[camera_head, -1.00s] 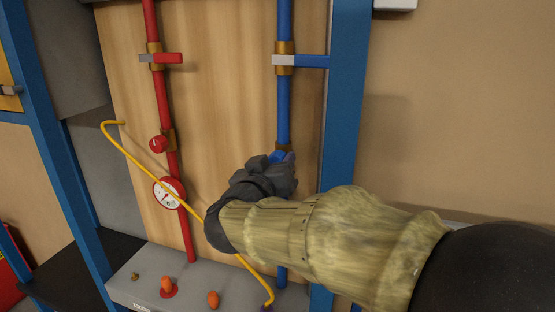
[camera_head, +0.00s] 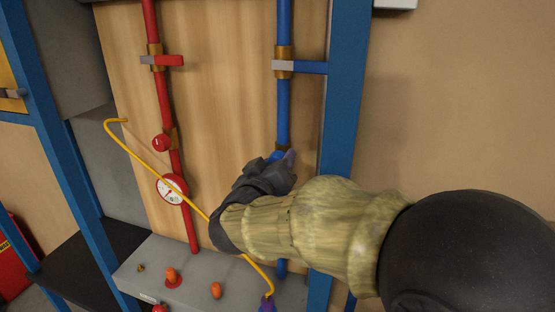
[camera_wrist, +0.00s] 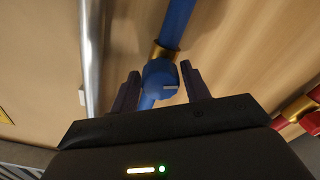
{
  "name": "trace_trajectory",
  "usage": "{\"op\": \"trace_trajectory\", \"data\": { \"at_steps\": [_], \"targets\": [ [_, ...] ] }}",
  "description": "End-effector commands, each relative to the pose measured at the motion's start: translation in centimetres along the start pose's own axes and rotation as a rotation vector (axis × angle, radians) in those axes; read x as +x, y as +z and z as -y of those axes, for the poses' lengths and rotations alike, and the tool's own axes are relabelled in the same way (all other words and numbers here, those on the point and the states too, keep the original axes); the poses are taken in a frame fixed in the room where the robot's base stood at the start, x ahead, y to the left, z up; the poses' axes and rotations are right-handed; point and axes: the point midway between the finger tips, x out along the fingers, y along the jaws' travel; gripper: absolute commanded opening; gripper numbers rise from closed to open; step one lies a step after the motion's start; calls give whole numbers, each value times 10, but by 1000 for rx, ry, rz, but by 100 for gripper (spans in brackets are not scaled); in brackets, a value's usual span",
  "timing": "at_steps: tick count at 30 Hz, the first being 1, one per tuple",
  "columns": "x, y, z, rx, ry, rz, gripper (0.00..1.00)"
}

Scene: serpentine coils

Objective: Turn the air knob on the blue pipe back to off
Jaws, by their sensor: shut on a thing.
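The blue pipe (camera_head: 284,110) runs upright in front of a wooden panel. Its blue air knob (camera_wrist: 160,78) sits below a brass collar (camera_wrist: 163,53), between my gripper's two fingers in the wrist view. A pale mark shows on the knob's right side there. My gripper (camera_wrist: 159,88) is shut on the knob. In the head view my gripper (camera_head: 283,166) covers most of the knob (camera_head: 274,157), and only a bit of blue shows beside the fingers.
A blue post (camera_head: 342,100) stands close right of the pipe. A red pipe (camera_head: 160,95) with a red knob (camera_head: 161,143) and a gauge (camera_head: 172,189) is to the left. A yellow hose (camera_head: 160,170) crosses in front, passing behind my wrist. A grey box (camera_head: 195,270) lies below.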

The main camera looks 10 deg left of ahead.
Motion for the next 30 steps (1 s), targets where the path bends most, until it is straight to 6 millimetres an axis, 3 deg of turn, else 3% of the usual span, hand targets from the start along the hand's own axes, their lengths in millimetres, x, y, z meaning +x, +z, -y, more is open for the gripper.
{"op": "trace_trajectory", "data": {
  "at_steps": [15,22,30],
  "targets": [
    [1,3,0,-119,-2,6,19],
    [2,6,1,-297,-1,5,22],
    [1,5,2,-312,0,3,22]
  ]
}}
